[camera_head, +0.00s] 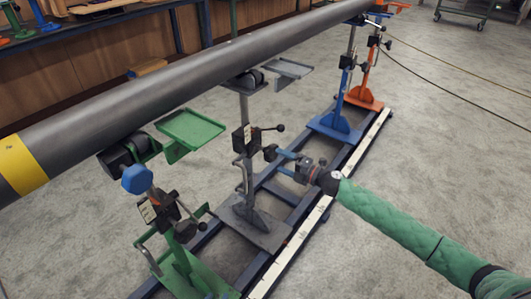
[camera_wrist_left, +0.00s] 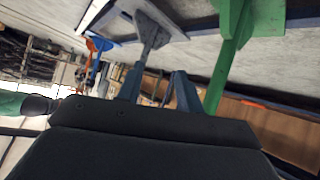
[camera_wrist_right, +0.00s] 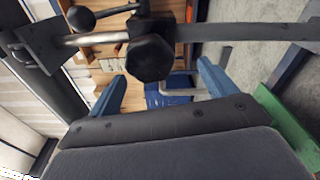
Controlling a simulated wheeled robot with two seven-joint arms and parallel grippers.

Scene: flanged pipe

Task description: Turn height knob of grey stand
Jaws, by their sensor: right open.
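The grey stand (camera_head: 243,108) stands mid-frame in the head view, under the pipe, with a black clamp on its post. A black knob (camera_head: 270,152) sticks out to its right. My right gripper (camera_head: 282,163) is open beside this knob. In the right wrist view the hexagonal black knob (camera_wrist_right: 151,58) lies ahead, in line with the gap between the spread fingers (camera_wrist_right: 160,88); contact cannot be told. My left gripper (camera_wrist_left: 160,78) shows only in its wrist view, its fingers apart with nothing between them. The grey stand's base (camera_wrist_left: 152,22) appears beyond.
A long grey pipe (camera_head: 180,70) with a yellow band crosses above the stands. A green stand (camera_head: 185,265) is at front left; blue (camera_head: 335,124) and orange (camera_head: 366,85) stands are behind. A dark base frame (camera_head: 290,190) joins them. Open concrete floor lies to the right.

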